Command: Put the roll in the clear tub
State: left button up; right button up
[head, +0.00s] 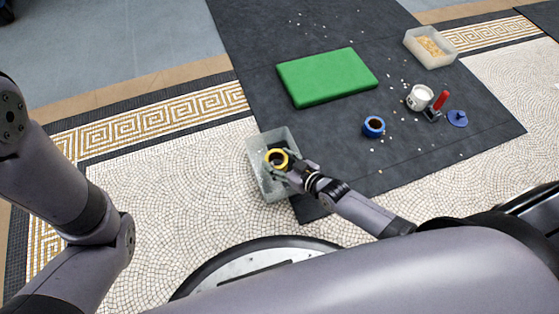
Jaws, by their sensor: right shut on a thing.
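My right gripper (288,168) is shut on the roll (277,158), a yellow ring with a dark centre. It holds the roll over the opening of a clear tub (258,178) at the mat's lower left edge. I cannot tell how far above the tub's floor the roll is. The tub's right side is partly hidden by my gripper. My left arm shows at the left, but its gripper is outside the view.
A green pad (328,77) lies on the dark mat (425,150). A blue roll (374,127), a white cup (419,97), a red-handled tool (436,107) and a blue piece (457,118) stand to the right. A second clear tub (428,62) holds tan pieces. Small chips lie scattered.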

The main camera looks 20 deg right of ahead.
jog(key=shift+f+b, duration=0.4)
jog(key=shift+f, duration=0.2)
jog(key=o, duration=0.8)
jog(key=shift+s, duration=0.1)
jog(key=o, duration=0.4)
jog(key=shift+f, duration=0.15)
jog(key=shift+c, duration=0.2)
jog(key=shift+s, duration=0.1)
